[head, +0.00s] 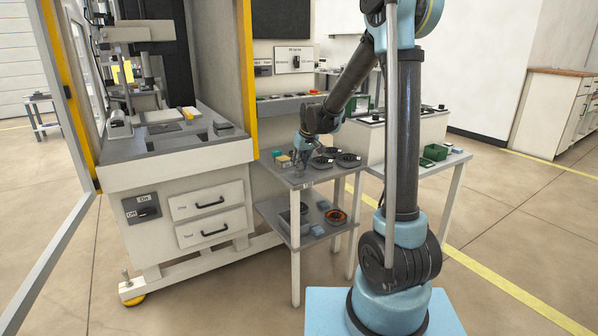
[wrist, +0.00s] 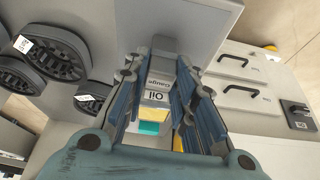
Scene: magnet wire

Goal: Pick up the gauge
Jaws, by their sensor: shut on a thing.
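The gauge (wrist: 160,70) is a grey block with a small label that reads as gauge, seen upside down in the wrist view. It sits between the two blue-padded fingers of my gripper (wrist: 162,75), which are shut on it. In the head view my gripper (head: 301,160) points down over the left part of the small table's upper shelf (head: 308,180). The gauge is too small and covered to make out there. I cannot tell whether the gauge touches the shelf.
A label reading Oil, a yellow block (head: 284,161) and a teal block (head: 277,153) are close to my gripper. Several round dark parts (head: 322,162) lie to its right. The machine cabinet (head: 200,190) with drawers stands left. An orange-ringed part (head: 336,216) is on the lower shelf.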

